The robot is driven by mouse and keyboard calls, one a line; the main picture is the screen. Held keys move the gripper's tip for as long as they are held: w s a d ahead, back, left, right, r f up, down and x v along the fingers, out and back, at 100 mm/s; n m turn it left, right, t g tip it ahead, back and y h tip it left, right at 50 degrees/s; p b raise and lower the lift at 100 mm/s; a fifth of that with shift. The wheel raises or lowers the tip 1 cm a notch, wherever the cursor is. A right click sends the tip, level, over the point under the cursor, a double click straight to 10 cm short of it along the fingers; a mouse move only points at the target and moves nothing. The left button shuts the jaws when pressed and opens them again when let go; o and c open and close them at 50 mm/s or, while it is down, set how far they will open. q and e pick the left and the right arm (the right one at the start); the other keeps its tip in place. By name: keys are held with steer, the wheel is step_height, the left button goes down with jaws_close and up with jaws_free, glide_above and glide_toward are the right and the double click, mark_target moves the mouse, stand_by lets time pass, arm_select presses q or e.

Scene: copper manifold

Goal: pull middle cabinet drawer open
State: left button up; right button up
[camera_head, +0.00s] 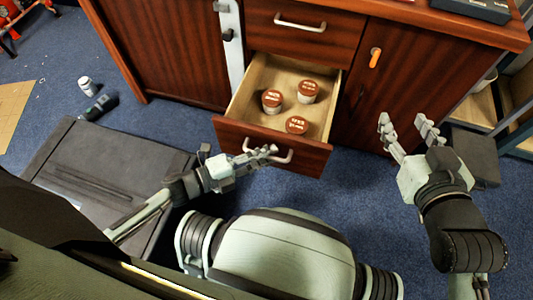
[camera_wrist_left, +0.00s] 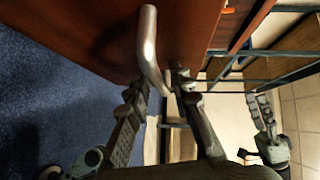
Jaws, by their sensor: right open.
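The middle drawer (camera_head: 235,132) of the wooden cabinet is pulled out in the head view, its light inside showing. Its silver handle (camera_head: 287,158) is on the red-brown front and shows in the left wrist view (camera_wrist_left: 149,45). My left gripper (camera_head: 268,152) is at the handle, its fingers (camera_wrist_left: 162,84) on either side of the bar and close to it; it looks shut on it. The contact is partly hidden. My right gripper (camera_head: 408,122) is open and empty, right of the drawer in front of the right door.
Several brown-lidded cups (camera_head: 308,91) stand in the drawer. A closed upper drawer (camera_head: 270,35) is above it. A dark case (camera_head: 85,170) lies at left. Blue carpet (camera_head: 360,190) is clear in front.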

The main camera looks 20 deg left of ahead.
arm_select(q)
steer(key=shift+o, duration=0.4)
steer(key=v, duration=1.2)
